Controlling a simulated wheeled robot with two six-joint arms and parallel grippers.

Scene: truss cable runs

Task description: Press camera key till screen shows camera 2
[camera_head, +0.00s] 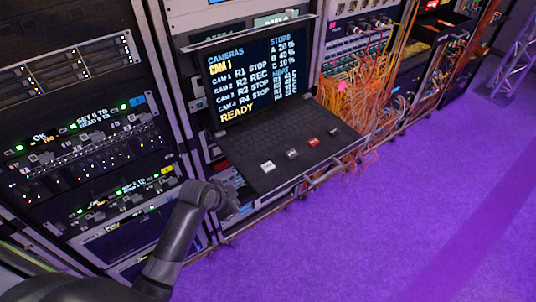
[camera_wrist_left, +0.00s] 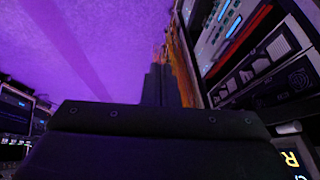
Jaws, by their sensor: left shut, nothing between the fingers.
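The screen (camera_head: 257,77) stands tilted back above a pulled-out keyboard drawer (camera_head: 240,142). It reads CAMERAS with CAM 1 in yellow, a list of R1 to R4 lines, and READY at the bottom. On the drawer's front strip sit a white key (camera_head: 267,166) with lettering too small to read surely, a grey key (camera_head: 291,154), a red key (camera_head: 313,142) and another grey key (camera_head: 333,132). My left gripper (camera_head: 232,200) is low at the drawer's near left corner, apart from the white key. Its dark fingers (camera_wrist_left: 158,85) are together and empty. My right gripper is out of view.
Equipment racks (camera_head: 90,130) with lit panels stand left of the drawer. Orange cables (camera_head: 365,100) hang in a tangle just right of it. The purple floor (camera_head: 400,220) in front is clear.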

